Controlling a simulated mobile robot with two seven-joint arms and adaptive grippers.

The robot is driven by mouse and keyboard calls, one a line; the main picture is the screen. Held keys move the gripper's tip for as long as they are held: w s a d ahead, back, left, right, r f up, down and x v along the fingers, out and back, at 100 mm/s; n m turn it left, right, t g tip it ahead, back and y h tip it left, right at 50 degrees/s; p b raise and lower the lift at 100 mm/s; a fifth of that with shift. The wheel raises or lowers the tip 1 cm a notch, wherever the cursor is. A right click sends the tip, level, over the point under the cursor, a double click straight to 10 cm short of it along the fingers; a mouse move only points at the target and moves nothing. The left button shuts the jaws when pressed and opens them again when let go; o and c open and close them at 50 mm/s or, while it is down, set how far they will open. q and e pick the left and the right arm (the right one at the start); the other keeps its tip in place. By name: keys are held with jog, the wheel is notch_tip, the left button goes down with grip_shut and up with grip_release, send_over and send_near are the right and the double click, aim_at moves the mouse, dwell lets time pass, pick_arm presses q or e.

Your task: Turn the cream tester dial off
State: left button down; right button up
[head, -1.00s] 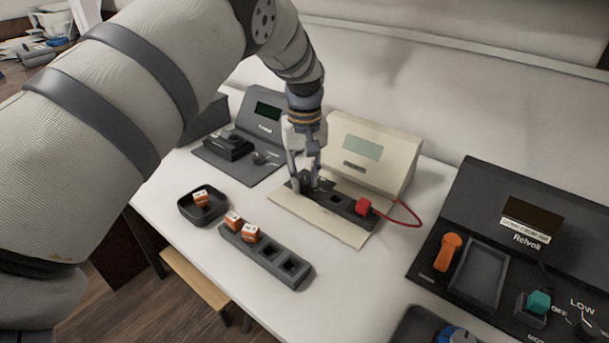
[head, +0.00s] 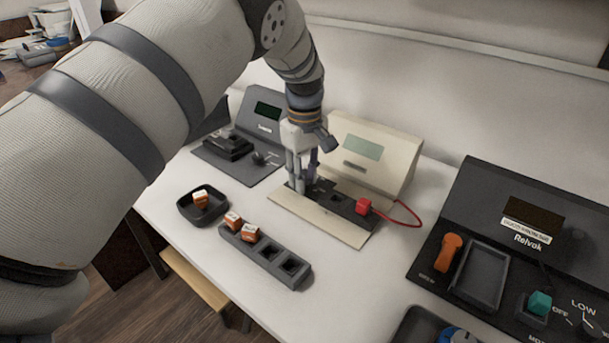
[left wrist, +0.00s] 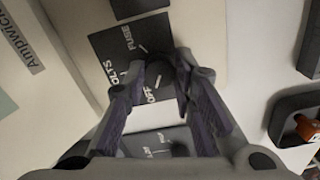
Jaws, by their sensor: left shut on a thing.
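The cream tester (head: 372,150) stands at the back of the table, with a pale green screen and a dark control strip on its base. My left gripper (head: 302,188) points down at the left end of that strip. In the left wrist view its fingers (left wrist: 165,75) are shut on the dark dial (left wrist: 160,72), on a panel marked FUSE, VOLTS and OFF. The fingers hide much of the dial, so I cannot tell for certain which mark it points to. My right gripper is not in view.
A grey tester (head: 262,125) stands to the left, a black Relvok unit (head: 470,215) to the right. In front are a small tray (head: 184,212) and a slotted holder (head: 265,262) with orange-white pieces.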

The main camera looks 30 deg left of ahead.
pick_arm(q)
jog(key=c, duration=1.3)
grip_release()
jog(key=shift+c, duration=0.2)
notch_tip(320, 180, up, 12)
